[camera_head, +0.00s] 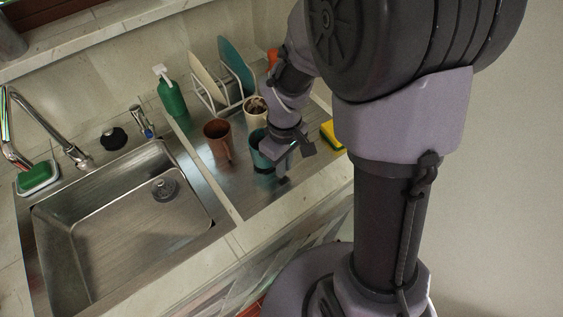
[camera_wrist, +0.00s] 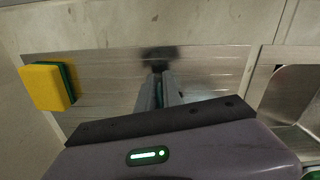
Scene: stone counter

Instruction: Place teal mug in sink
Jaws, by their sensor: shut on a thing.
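The teal mug (camera_head: 257,141) stands upright, or nearly so, at the drainboard right of the sink in the head view. My gripper (camera_head: 272,168) is at the mug's near right side and is shut on it, covering part of it. I cannot tell whether the mug's base touches the drainboard. In the wrist view my gripper's fingers (camera_wrist: 159,91) are close together and the mug cannot be made out. The steel sink (camera_head: 125,245) is empty, to the left; its edge also shows at the right of the wrist view (camera_wrist: 290,98).
A brown cup (camera_head: 217,138) and a cream cup (camera_head: 254,112) stand close to the mug. Behind are a dish rack with plates (camera_head: 236,72) and a green bottle (camera_head: 171,98). A yellow-green sponge (camera_head: 329,138) lies right. The faucet (camera_head: 50,128) is at the sink's far left.

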